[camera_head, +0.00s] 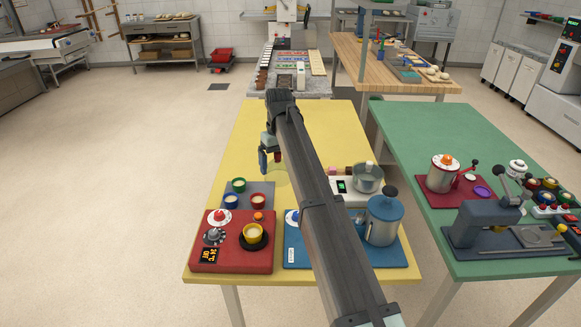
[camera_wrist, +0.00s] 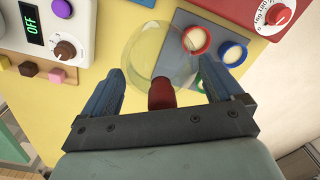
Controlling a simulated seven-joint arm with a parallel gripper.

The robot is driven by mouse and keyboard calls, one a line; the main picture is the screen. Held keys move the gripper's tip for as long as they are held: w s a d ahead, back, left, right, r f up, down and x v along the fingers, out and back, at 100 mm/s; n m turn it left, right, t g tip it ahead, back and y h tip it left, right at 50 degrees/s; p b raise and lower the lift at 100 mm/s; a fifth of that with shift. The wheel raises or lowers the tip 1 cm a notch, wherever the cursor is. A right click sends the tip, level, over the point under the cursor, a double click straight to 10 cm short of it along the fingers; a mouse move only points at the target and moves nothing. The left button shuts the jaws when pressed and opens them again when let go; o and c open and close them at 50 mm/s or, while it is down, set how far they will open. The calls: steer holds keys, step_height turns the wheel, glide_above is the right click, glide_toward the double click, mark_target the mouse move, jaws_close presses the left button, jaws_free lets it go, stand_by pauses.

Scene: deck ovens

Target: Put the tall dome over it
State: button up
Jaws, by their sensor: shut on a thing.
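A clear, see-through dome with a dark red knob shows in the wrist view (camera_wrist: 150,62). Green (camera_head: 238,185), blue (camera_head: 231,201) and red (camera_head: 258,200) cups with pale contents stand on a grey mat (camera_head: 266,188) nearby.
A blue base (camera_head: 297,259) with a blue-grey lidded pot (camera_head: 384,219) is at the front right. A white appliance (camera_head: 341,188) carries a metal pot (camera_head: 368,178). My arm hides part of these. The far part of the yellow table (camera_head: 245,130) is clear.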

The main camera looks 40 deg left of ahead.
steer(key=s+d+r+n, duration=0.1)
steer(key=s+d+r, duration=0.1)
steer(key=s, duration=1.2)
steer(key=s+d+m, duration=0.1)
steer(key=s+d, duration=0.3)
steer(key=d, duration=0.3)
steer(key=shift+s+d+f+m, duration=0.15)
steer(key=shift+d+f+m, duration=0.1)
steer(key=shift+f+m, duration=0.05)
steer(key=shift+f, duration=0.1)
steer(key=shift+f, duration=3.05)
steer(key=shift+f, duration=0.15)
steer(key=o, duration=0.6)
